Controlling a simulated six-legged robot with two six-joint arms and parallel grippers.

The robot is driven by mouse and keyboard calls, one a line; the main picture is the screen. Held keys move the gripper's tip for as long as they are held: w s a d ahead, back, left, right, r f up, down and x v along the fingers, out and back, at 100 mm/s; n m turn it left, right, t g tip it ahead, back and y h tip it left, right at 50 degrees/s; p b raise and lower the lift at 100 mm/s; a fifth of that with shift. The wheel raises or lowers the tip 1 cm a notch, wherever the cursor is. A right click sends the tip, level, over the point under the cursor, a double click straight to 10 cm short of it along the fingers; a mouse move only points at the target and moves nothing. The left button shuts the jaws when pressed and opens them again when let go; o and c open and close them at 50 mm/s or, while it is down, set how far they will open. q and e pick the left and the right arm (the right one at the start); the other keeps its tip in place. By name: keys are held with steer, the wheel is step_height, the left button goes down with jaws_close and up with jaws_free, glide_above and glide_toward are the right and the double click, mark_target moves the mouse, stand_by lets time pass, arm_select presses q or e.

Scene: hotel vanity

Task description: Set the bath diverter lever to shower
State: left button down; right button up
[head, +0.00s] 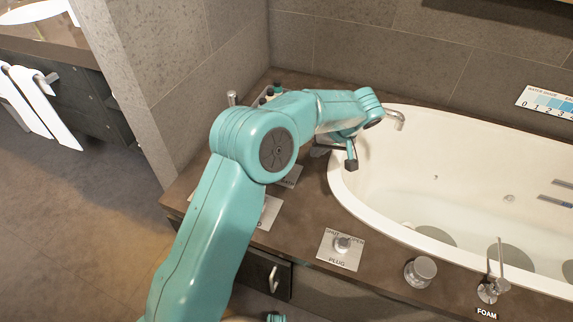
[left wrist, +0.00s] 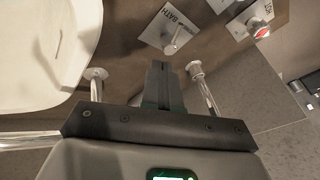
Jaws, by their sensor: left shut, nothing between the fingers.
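The diverter plate (left wrist: 152,34), marked BATH, shows in the left wrist view with a short chrome lever (left wrist: 178,40) on it. The other label on the plate cannot be read, and which end of the lever points to which label is not clear. In the head view the plate (head: 289,176) is mostly hidden behind my left arm. My left gripper (left wrist: 160,66) is shut and empty, its dark fingertips just short of the lever in the wrist picture, with no clear contact. In the head view the left gripper (head: 352,160) hangs over the tub's left rim.
The white bathtub (head: 440,170) fills the right side. A chrome spout (head: 396,116) stands at its far rim. Plug plate (head: 340,262), a round knob (head: 420,271) and foam lever (head: 494,284) are in front.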

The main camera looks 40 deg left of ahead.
arm_select(q)
steer(key=b+x, duration=0.1)
steer(key=x, duration=0.8)
steer(key=shift+f, duration=0.35)
steer(key=shift+s+a+f+b, duration=0.2)
steer(key=shift+s+a+f, duration=0.15)
steer(key=shift+a, duration=0.1)
steer(key=shift+s+a+f+b, duration=0.15)
steer(key=shift+s+a+f, duration=0.1)
steer(key=shift+a+f, duration=0.2)
steer(key=shift+s+a+f, duration=0.35)
steer(key=shift+s+a, duration=0.1)
steer(key=shift+a, duration=0.15)
steer(key=shift+s+a+m+b, duration=0.15)
steer(key=shift+m+b, duration=0.25)
steer(key=shift+b, duration=0.2)
steer(key=shift+s+m+t+b, duration=0.2)
steer(key=shift+m+t+b, duration=0.1)
steer(key=shift+b, duration=0.15)
